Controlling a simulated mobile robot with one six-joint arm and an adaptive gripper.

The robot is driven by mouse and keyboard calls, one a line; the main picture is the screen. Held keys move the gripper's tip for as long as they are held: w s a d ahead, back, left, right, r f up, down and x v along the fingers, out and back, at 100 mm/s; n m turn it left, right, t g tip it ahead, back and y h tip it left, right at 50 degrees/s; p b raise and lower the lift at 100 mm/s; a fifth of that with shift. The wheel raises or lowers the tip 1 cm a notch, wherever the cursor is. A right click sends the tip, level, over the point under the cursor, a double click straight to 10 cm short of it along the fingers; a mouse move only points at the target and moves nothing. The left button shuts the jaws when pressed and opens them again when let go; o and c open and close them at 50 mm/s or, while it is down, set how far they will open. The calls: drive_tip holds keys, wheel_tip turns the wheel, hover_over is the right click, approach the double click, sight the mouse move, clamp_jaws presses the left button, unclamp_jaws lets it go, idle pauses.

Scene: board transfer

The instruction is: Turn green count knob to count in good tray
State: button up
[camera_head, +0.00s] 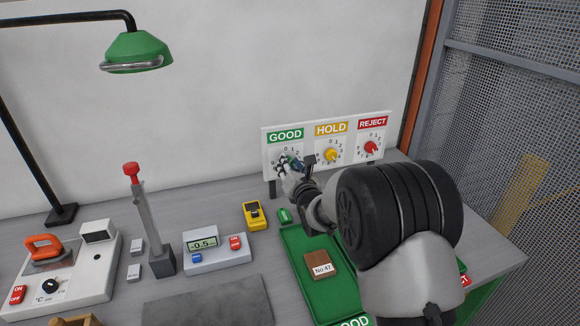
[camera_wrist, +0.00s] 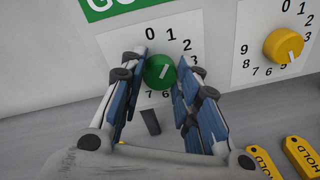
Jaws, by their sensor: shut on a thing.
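The green count knob (camera_wrist: 158,75) sits on the GOOD dial, on a white panel (camera_head: 264,150). My gripper (camera_wrist: 161,64) is shut on the knob, one blue-grey finger on each side. The knob's white mark leans to the upper right, roughly towards 1 or 2; the exact number is hard to tell. In the head view my gripper (camera_head: 287,163) covers much of this dial. The green good tray (camera_head: 299,240) lies below on the bench. One brown board (camera_head: 316,262) marked No.47 shows in it; my arm hides its right part.
The yellow HOLD knob (camera_head: 330,154) and red REJECT knob (camera_head: 370,147) are right of the green one. A yellow meter (camera_head: 254,215), a display box (camera_head: 217,250) and a post with a red top (camera_head: 131,170) stand to the left. A mesh fence (camera_head: 510,100) is at right.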

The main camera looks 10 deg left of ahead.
drive_tip(key=shift+r+n, duration=0.1)
drive_tip(key=shift+n, duration=0.4)
drive_tip(key=o, duration=1.1)
drive_tip(key=shift+c, duration=0.2)
drive_tip(key=v, duration=1.2)
